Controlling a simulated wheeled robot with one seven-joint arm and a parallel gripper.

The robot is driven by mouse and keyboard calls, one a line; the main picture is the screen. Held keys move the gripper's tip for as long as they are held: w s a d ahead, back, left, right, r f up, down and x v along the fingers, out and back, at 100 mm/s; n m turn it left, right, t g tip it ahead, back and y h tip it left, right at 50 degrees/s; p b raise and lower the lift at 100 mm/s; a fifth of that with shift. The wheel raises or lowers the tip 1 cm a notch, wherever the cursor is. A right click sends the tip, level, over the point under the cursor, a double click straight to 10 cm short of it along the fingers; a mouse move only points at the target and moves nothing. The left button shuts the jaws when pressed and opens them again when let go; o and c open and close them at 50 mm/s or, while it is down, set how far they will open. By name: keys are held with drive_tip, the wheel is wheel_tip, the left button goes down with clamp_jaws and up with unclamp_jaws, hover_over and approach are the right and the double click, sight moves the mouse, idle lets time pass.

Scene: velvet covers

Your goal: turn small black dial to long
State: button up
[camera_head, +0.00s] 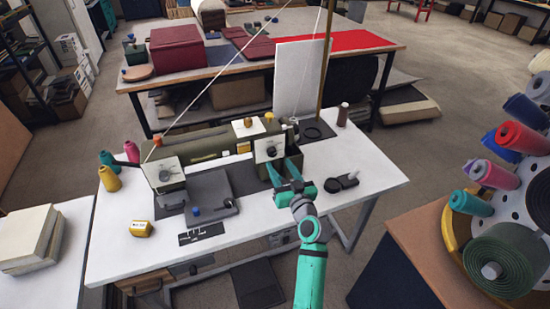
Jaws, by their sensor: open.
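An olive sewing machine (205,147) stands on the white table. A white plate (260,156) on its right end carries a small black dial (271,151). A second pale plate (158,168) on the left end also carries a small dark dial (164,175). Any lettering, including "long", is too small to read, and the dials' settings cannot be told. My teal gripper (281,167) is open in front of the right end, its fingers pointing at the machine just below and around the right dial. Whether they touch anything cannot be told.
A dark grey plate (208,188) with a blue knob lies left of my gripper. A black round item (333,185) lies to the right, and a brown bottle (343,114) stands behind. Thread spools (109,178) are at the left. The table's front right is clear.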

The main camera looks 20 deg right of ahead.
sight(274, 155)
drive_tip(key=w, duration=0.5)
drive_tip(key=shift+w+a, duration=0.15)
drive_tip(key=shift+w, duration=0.25)
drive_tip(key=c, duration=1.1)
drive_tip(key=shift+m, duration=0.3)
drive_tip(key=shift+o, duration=0.3)
drive_tip(key=m, duration=1.1)
